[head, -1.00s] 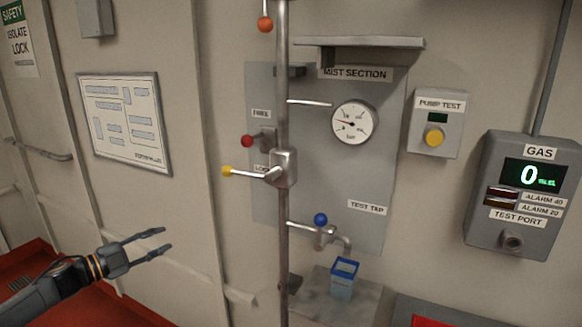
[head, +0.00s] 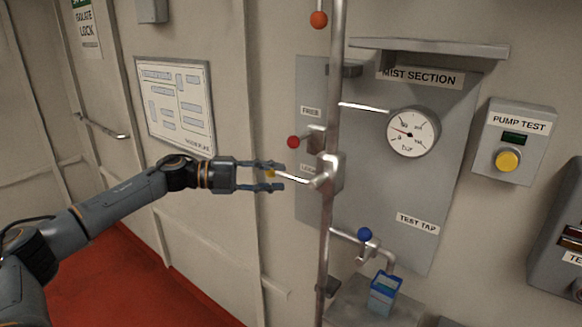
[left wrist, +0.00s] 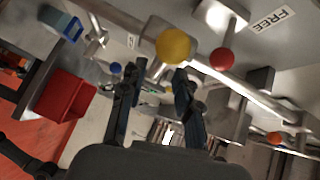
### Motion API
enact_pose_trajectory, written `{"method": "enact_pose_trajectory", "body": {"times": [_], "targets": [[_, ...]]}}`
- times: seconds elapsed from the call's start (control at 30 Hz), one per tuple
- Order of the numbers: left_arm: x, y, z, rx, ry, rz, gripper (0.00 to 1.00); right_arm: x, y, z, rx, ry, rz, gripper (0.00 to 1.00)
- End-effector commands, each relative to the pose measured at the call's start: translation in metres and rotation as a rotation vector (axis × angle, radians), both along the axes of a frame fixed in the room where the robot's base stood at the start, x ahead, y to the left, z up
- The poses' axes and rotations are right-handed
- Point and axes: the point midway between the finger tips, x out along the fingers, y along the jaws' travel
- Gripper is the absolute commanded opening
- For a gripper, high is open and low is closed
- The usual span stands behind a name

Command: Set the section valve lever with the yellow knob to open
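The section valve lever (head: 292,178) sticks out to the left, nearly level, from a grey valve body (head: 331,174) on the vertical pipe. Its yellow knob (head: 270,173) shows between the fingers of my left gripper (head: 280,176) in the head view, partly covered by them. In the left wrist view the yellow knob (left wrist: 173,46) lies just beyond the fingertips of my left gripper (left wrist: 158,76). The fingers are apart. I cannot tell whether they touch the knob.
A red knob (head: 293,142) near the FREE label sits close above the lever. An orange knob (head: 319,19) is higher on the pipe, and a blue-knobbed test tap (head: 365,234) is below. The gauge (head: 413,132) and pump test box (head: 514,141) are to the right.

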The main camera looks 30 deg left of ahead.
Motion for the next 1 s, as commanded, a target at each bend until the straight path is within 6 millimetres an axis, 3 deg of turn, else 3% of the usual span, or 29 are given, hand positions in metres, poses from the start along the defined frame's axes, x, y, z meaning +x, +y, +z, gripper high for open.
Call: {"method": "enact_pose_trajectory", "body": {"times": [0.03,0.2,0.63,0.8,1.0], "targets": [[0.006,-0.009,0.004,-0.002,-0.001,-0.003,0.32,0.001,0.000,0.009,0.000,-0.001,0.000,0.78],[0.021,-0.025,-0.001,-0.002,0.000,-0.001,0.32,0.003,0.001,0.017,0.002,-0.003,-0.001,0.78],[0.028,-0.032,-0.005,0.000,0.000,0.002,0.32,0.004,0.003,0.019,0.003,-0.005,-0.001,0.78],[0.028,-0.032,-0.005,0.000,0.000,0.002,0.00,0.005,0.003,0.019,0.004,-0.006,-0.001,0.78],[0.028,-0.032,-0.005,0.001,0.001,0.001,0.00,0.005,0.003,0.019,0.004,-0.006,-0.001,0.78]]}}
